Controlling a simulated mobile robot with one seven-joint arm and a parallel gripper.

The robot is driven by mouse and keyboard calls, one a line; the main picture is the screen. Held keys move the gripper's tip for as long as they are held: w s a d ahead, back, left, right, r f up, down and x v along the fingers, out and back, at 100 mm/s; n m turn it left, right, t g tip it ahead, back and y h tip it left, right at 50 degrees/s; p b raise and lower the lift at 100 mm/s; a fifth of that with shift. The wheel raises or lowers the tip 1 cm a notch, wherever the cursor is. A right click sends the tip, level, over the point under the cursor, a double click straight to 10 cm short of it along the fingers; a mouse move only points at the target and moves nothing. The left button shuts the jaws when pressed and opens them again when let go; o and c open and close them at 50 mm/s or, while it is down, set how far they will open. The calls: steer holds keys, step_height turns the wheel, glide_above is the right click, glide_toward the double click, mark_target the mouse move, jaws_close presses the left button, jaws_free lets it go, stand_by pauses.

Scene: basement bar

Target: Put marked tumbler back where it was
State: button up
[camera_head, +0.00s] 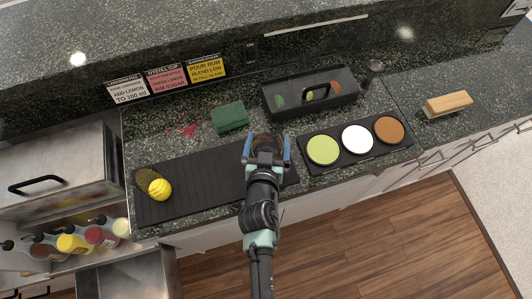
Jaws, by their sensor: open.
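My gripper (267,146) is open above the counter, at the right part of the black ribbed mat. Its two blue fingers stand apart. A brownish, round, glass-like thing (266,138) shows between and just beyond the fingertips. It may be the tumbler, but no mark can be made out, and the gripper hides its near side. I cannot tell whether the fingers touch it. A small dark cup-like thing (374,69) stands at the back right, beside the black caddy; no mark shows on it either.
Right are a black caddy (345,108), a three-dish rimming tray (310,168) and a wooden block brush (448,104). Recipe signs (166,80) stand behind.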

steer(key=b+v, duration=0.1)
steer(key=v, duration=0.9)
steer(key=shift+s+b, duration=0.35)
steer(key=shift+s+r, duration=0.35)
steer(key=shift+s, duration=0.2)
steer(key=w+r+t, duration=0.2)
steer(key=w+r, duration=0.2)
steer(key=r, duration=0.5)
steer(key=w+r+t, duration=0.2)
steer(key=w+r, duration=0.2)
steer(key=r, duration=0.5)
steer(key=w+r+t, duration=0.2)
steer(key=w+r, duration=0.2)
steer(key=r, duration=0.6)
steer(key=s+r+t, duration=0.2)
steer(key=s+r, duration=0.1)
steer(key=r, duration=0.8)
steer(key=s+r+t, duration=0.3)
steer(key=r, duration=0.8)
steer(key=s+r+n+t+y, duration=0.1)
steer(key=s+r+t, duration=0.2)
steer(key=r, duration=0.8)
steer(key=shift+s+d+r, duration=0.2)
steer(key=shift+s+d, duration=0.2)
steer(key=shift+s, duration=0.05)
steer(key=shift+c, duration=0.3)
